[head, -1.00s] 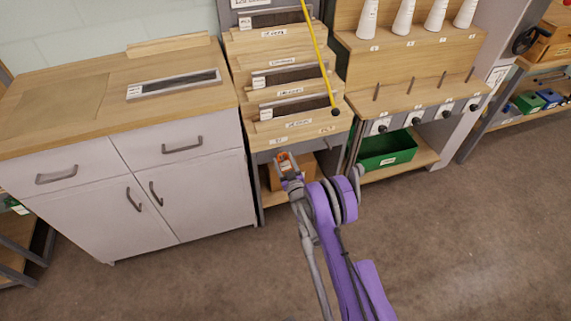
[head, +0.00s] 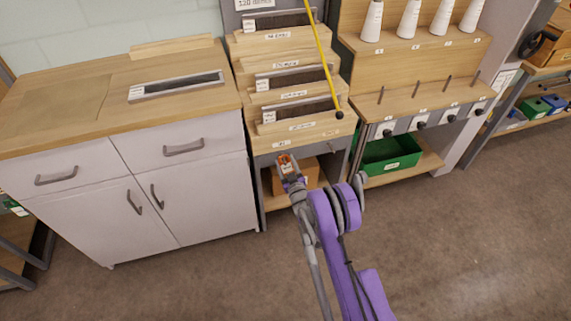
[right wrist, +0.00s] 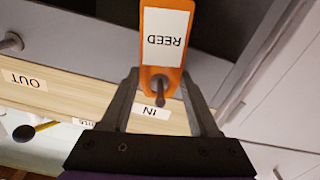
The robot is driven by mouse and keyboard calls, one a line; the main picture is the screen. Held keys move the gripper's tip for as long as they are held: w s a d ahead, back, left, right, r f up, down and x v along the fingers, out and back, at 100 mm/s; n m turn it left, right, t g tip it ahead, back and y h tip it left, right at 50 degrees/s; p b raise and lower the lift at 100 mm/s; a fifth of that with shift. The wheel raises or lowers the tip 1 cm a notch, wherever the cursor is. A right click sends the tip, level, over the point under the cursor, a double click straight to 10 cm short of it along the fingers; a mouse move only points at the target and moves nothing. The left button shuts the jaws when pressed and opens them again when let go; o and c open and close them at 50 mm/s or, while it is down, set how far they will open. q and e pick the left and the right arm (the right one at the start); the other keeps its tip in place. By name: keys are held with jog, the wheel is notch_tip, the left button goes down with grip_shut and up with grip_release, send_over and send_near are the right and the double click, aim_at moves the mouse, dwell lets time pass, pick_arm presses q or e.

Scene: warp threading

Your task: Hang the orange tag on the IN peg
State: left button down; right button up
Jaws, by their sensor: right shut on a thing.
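The orange tag (right wrist: 174,77) with a white REED label is in the right wrist view, between the fingers of my right gripper (right wrist: 160,80). The gripper is shut on the tag's sides. A grey peg (right wrist: 160,98) shows at the tag's hole end, above the IN label (right wrist: 149,111); it appears to stick out through the hole, but the exact fit is hard to tell. In the head view the tag (head: 285,163) and right gripper (head: 290,174) are small, at the front of the stepped rack (head: 262,147). My left gripper is out of view.
Another peg (right wrist: 10,43) stands by the OUT label (right wrist: 25,80). A yellow rod with a black ball end (head: 328,72) hangs before the rack. A grey cabinet (head: 195,190) is on the left; a green bin (head: 391,153) sits low on the right. The floor ahead is clear.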

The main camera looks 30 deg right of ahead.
jog(key=o, duration=1.4)
jog(key=shift+o, duration=0.3)
pick_arm(q)
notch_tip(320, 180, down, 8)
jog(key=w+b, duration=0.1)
jog(key=b, duration=0.7)
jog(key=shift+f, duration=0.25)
pick_arm(e)
notch_tip(320, 180, down, 11)
jog(key=shift+s, duration=0.1)
